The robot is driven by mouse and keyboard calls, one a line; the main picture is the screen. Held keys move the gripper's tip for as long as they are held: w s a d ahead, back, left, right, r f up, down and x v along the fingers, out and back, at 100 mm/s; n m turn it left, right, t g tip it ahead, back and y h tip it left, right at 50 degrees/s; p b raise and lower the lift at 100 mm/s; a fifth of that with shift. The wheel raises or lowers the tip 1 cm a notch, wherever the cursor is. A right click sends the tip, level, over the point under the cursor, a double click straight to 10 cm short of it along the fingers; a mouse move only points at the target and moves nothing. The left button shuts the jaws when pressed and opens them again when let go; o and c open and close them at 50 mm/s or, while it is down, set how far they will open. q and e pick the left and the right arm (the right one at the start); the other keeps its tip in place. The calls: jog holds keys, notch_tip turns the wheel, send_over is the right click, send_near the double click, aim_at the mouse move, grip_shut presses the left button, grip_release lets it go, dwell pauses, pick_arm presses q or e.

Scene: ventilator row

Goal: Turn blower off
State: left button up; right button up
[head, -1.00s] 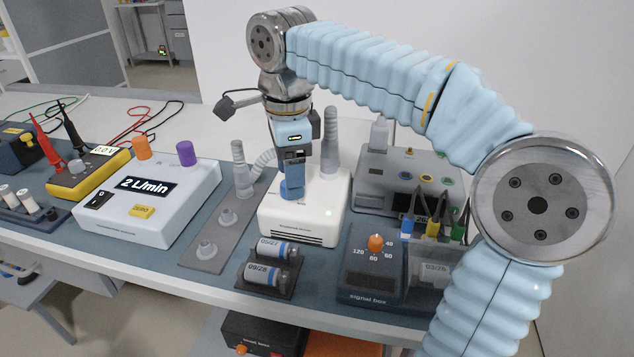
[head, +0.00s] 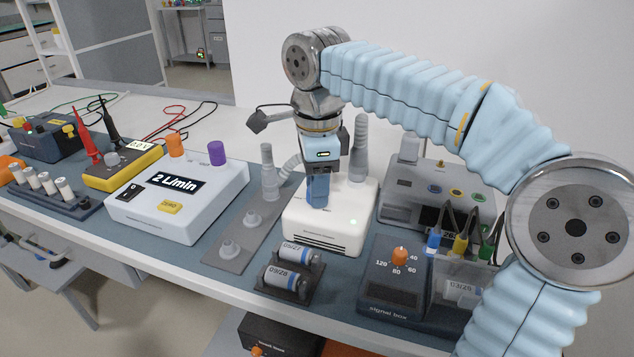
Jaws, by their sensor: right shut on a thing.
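My right gripper (head: 318,200) points straight down over the left part of the blower's top. It is shut on the blower's blue knob, which its fingers mostly hide. My left gripper is not in view.
A flow meter (head: 178,205) reading 2 L/min stands left of the blower, past a grey plate with fittings (head: 232,251). A signal box (head: 388,308) with an orange knob is close on the right. Two batteries (head: 288,280) lie in front.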

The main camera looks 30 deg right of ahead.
jog(key=n, duration=0.3)
jog(key=shift+p, duration=0.35)
jog(key=n, duration=0.3)
jog(key=shift+n, duration=0.4)
jog(key=n, duration=0.3)
jog(key=shift+n+y, duration=0.3)
jog(key=n, duration=0.3)
jog(key=shift+n, duration=0.4)
jog(key=n, duration=0.7)
jog(key=shift+w+g, duration=0.1)
jog(key=shift+g, duration=0.2)
jog(key=n, duration=0.6)
jog(key=shift+n, duration=0.3)
